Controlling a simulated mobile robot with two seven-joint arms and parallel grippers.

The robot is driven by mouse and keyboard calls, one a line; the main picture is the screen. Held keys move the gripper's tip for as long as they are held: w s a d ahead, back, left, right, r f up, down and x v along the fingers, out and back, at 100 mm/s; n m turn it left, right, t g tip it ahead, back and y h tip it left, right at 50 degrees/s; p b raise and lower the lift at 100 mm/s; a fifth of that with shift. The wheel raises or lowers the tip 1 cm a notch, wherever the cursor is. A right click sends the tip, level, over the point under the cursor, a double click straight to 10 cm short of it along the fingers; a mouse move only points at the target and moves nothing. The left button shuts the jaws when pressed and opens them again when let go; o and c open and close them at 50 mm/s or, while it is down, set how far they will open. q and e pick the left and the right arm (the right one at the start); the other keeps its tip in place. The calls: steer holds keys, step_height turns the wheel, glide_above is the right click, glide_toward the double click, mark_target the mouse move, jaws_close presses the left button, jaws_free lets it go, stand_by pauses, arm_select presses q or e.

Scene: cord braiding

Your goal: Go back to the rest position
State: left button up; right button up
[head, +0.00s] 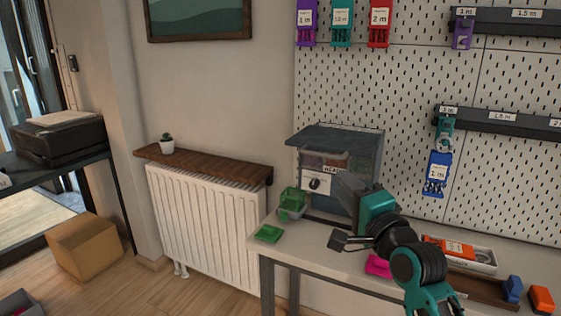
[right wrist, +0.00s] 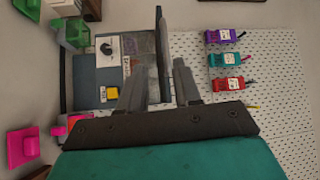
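My right gripper (head: 338,210) reaches in from the lower right over the workbench (head: 310,234). Its two dark fingers stand apart with nothing visible between them. In the right wrist view the same gripper (right wrist: 159,72) shows both fingers spread and empty. It is in front of a grey cabinet (head: 367,152) with a dark lid and a clear front. I cannot tell the exact gap between gripper and cabinet. My left gripper is in neither view.
A green bin (head: 292,203), a green tray (head: 268,233) and a pink piece (head: 378,265) are on the bench. The pegboard (head: 390,90) behind holds coloured cord cards. A radiator (head: 205,225) stands left.

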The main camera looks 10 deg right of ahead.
steer(key=s+f+n+g+h+p, duration=0.15)
steer(key=s+f+n, duration=0.25)
steer(key=f, duration=0.5)
steer(key=s+f+n+g+p, duration=0.1)
steer(key=s+f+n+g, duration=0.25)
steer(key=f, duration=0.55)
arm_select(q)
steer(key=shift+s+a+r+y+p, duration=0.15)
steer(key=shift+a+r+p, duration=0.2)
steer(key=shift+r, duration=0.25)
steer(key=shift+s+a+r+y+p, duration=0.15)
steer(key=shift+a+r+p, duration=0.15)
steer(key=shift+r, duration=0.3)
arm_select(e)
steer(key=s+a+f+n+g, duration=0.1)
steer(key=s+f+n, duration=0.3)
steer(key=s, duration=0.5)
steer(key=s+a+f+n+g, duration=0.1)
steer(key=s+f+n+g, duration=0.1)
steer(key=s+f+n, duration=0.3)
steer(key=s+f, duration=0.4)
steer(key=shift+a, duration=0.35)
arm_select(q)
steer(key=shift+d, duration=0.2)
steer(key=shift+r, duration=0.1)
